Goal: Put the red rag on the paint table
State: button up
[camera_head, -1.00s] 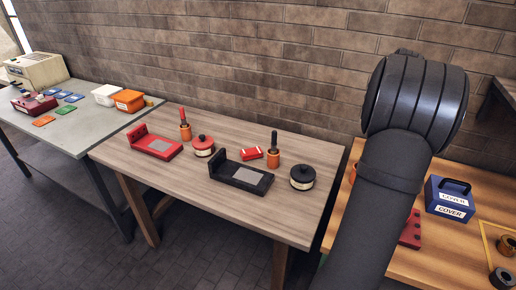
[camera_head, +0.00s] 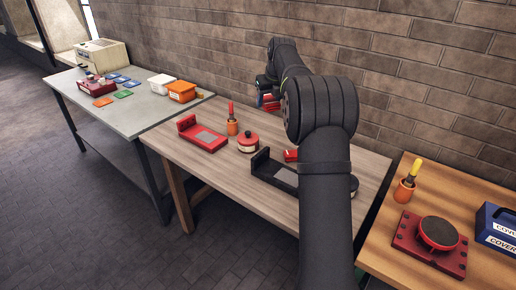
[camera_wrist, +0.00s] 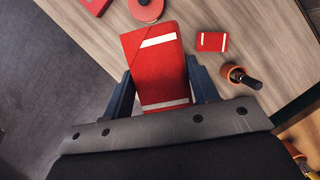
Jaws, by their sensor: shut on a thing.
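My gripper (camera_wrist: 158,82) is shut on a red folded cloth with white stripes, the red rag (camera_wrist: 153,50). It holds the rag above the middle wooden table, which carries the painting things, the paint table (camera_head: 247,188). In the head view the rag (camera_head: 268,103) shows partly, behind my arm, near the back edge of that table. A smaller red item with a white stripe (camera_wrist: 212,41) lies on the tabletop, to the right of the held rag in the wrist view. An orange pot with a black-handled brush (camera_wrist: 236,73) stands near it.
A grey table (camera_head: 140,118) stands left. A brick wall is behind.

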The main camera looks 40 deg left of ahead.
jog(key=n, duration=0.2)
send_over(233, 167)
jog(key=s+d, duration=0.1)
jog(key=f, duration=2.8)
jog(key=shift+w+d+f, duration=0.2)
jog(key=shift+d+f, duration=0.05)
jog(key=shift+f, duration=0.2)
jog(key=o, duration=1)
jog(key=shift+r, duration=0.15)
jog(key=v, duration=1.2)
jog(key=shift+w+d+g, duration=0.15)
jog(key=shift+w+g, duration=0.1)
jog(key=shift+g, duration=0.05)
